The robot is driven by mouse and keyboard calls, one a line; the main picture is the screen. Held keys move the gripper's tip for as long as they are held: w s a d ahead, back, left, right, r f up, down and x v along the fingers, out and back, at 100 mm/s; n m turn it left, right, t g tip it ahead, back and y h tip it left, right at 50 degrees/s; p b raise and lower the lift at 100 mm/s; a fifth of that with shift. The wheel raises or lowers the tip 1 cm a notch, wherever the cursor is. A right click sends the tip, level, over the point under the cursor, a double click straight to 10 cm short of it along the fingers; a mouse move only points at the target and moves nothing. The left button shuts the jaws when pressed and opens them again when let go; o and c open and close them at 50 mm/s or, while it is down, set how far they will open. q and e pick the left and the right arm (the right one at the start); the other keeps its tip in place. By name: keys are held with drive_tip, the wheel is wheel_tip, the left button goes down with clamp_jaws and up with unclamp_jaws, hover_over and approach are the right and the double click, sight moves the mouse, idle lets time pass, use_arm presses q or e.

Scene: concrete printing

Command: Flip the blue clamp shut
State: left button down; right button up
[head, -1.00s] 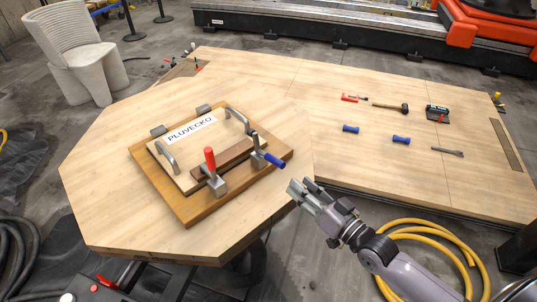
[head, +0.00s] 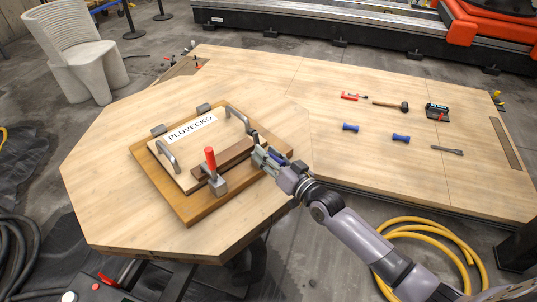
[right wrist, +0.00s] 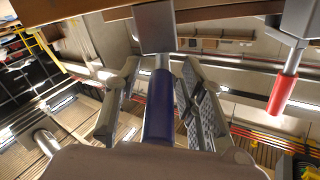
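The blue clamp shows its blue handle (head: 279,157) at the right edge of the wooden fixture board (head: 187,211), partly hidden by my right gripper. In the earlier head view the handle lies low, pointing outward. My right gripper (head: 264,157) is at the handle. In the right wrist view the blue handle (right wrist: 158,108) stands between the two fingers of my right gripper (right wrist: 157,95), with a gap visible on each side, so the gripper is open around it. The red-handled clamp (head: 210,158) stands upright beside it. My left gripper is out of view.
The board carries a dark bar (head: 237,152), metal handles and a PLUVECKO label (head: 191,128). Blue rollers (head: 350,128), a hammer (head: 391,105) and other tools lie on the right table section. A yellow hose (head: 440,230) lies on the floor.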

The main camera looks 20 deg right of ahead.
drive_tip(key=shift+c, duration=0.2)
clamp_jaws()
idle(0.6)
